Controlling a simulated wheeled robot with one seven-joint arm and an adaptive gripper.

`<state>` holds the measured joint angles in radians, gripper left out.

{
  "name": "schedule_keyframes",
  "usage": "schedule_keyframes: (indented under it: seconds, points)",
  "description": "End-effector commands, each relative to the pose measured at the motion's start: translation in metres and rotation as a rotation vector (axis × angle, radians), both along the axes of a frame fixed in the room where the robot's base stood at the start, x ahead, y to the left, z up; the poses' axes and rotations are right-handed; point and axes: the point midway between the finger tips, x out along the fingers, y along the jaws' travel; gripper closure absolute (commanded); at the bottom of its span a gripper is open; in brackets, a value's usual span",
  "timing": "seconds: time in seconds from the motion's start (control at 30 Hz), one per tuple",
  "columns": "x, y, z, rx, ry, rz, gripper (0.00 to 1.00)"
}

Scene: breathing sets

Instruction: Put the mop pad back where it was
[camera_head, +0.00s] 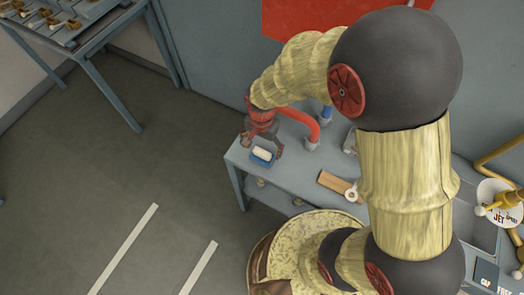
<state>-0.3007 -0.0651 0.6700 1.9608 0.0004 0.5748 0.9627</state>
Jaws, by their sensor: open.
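A small blue thing with a white top (262,154) lies at the left end of the grey-blue bench (235,156). It may be the mop pad, but it is too small to be sure. My gripper (262,146) is red and dark, and points down over that end of the bench. Its fingers are open, one on the left and one on the right of the blue and white thing in the picture. I cannot tell whether they touch it or how high they are above it.
A red bent pipe (305,124) and a blue-topped grey piece (326,113) stand just right of my gripper. A wooden block (334,183) and a white ring (351,193) lie further right. A second table (88,30) holds small items. The floor (100,180) at left is clear.

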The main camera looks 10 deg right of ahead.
Motion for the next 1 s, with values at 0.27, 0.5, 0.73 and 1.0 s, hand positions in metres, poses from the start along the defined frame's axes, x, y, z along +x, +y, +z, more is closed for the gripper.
schedule_keyframes:
  seconds: [0.27, 0.5, 0.73, 1.0]
  points:
    - [0.0, 0.0, 0.05, 0.0, -0.001, 0.0, 0.18]
    - [-0.001, 0.0, 0.064, 0.0, 0.001, 0.0, 0.18]
    - [0.001, -0.01, 0.091, 0.009, -0.037, 0.04, 0.18]
    - [-0.022, -0.055, 0.196, 0.01, -0.207, 0.254, 0.18]
